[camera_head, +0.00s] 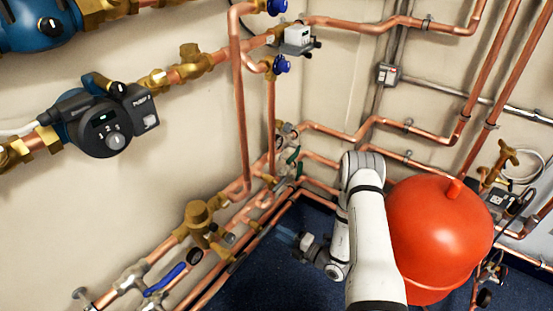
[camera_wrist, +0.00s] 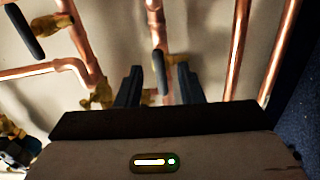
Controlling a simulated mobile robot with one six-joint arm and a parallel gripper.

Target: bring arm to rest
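My white arm (camera_head: 368,235) reaches down in the lower right middle of the head view, bent at its top joint beside the red tank. My gripper (camera_wrist: 160,82) shows its two dark fingers apart in the wrist view, so it is open. A black valve handle (camera_wrist: 159,72) shows between the fingers, on a copper pipe; I cannot tell how far it is from the fingertips. In the head view the end of my arm (camera_head: 310,248) is low, left of the forearm, and its fingers are not clear.
A red tank (camera_head: 440,235) stands close to the right of my arm. Copper pipes (camera_head: 240,110) line both walls. A pump (camera_head: 103,125) is on the left wall. A blue-handled valve (camera_head: 165,279) is at lower left. The dark blue floor (camera_head: 270,275) is bare left of my arm.

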